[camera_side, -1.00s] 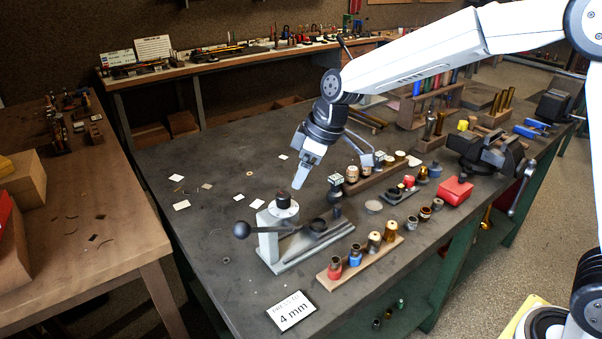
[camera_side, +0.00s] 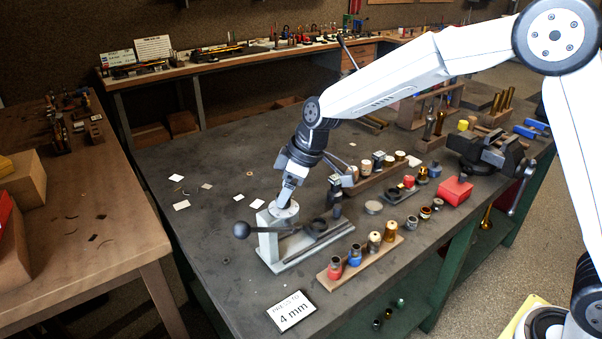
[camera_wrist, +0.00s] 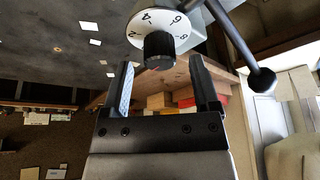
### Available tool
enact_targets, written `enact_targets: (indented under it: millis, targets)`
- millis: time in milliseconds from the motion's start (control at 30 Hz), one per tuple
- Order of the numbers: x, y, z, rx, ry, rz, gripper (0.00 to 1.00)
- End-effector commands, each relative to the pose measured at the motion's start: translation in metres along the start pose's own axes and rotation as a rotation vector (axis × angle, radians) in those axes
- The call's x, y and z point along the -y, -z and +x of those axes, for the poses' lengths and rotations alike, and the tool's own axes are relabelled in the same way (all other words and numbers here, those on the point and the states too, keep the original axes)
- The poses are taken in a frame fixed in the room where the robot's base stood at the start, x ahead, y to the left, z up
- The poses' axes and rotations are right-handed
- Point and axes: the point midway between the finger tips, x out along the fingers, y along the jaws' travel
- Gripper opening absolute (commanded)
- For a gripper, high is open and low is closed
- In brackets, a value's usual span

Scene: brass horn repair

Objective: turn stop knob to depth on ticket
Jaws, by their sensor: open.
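The stop knob (camera_wrist: 159,50) is a black ribbed cylinder on a white dial (camera_wrist: 158,22) marked 2, 4, 6 and 8 in the wrist view. I cannot make out a pointer mark on it. The dial tops the grey press (camera_side: 270,238) in the side view, where my gripper hides the knob. My gripper (camera_wrist: 162,64) is open, its two fingertips on either side of the knob's near end, with visible gaps. In the side view my gripper (camera_side: 284,202) reaches down to the dial, tilted. The ticket (camera_side: 291,311) reads "PRESS TO 4 mm".
The press lever with its black ball (camera_side: 241,230) sticks out left of the press; the ball (camera_wrist: 262,80) shows right of my fingers in the wrist view. A wooden rack (camera_side: 345,269) of several capped pieces stands in front. Small white slips lie on the clear bench behind left.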

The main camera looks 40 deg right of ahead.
Motion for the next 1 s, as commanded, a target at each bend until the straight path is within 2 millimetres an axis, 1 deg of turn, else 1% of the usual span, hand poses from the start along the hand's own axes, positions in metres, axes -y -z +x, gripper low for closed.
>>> enact_targets:
  millis: [33, 200, 567, 600, 667, 700, 767, 800, 833, 1000]
  targets:
    - [0.0, 0.0, 0.006, 0.002, 0.002, -0.001, 0.78]
    - [0.0, 0.0, 0.017, 0.0, 0.0, -0.001, 0.78]
    - [0.0, 0.0, 0.02, -0.001, -0.001, -0.001, 0.78]
    - [0.0, 0.0, 0.02, 0.0, -0.001, -0.001, 0.65]
    - [0.0, 0.0, 0.02, 0.0, -0.001, 0.0, 0.46]
    - [0.0, 0.0, 0.02, 0.0, -0.001, 0.0, 0.33]
    - [0.0, 0.0, 0.02, 0.0, -0.001, 0.0, 0.14]
    - [0.0, 0.0, 0.02, 0.0, -0.001, 0.0, 0.02]
    - [0.0, 0.0, 0.02, 0.0, -0.001, 0.0, 0.0]
    - [0.0, 0.0, 0.02, 0.0, -0.001, 0.002, 0.0]
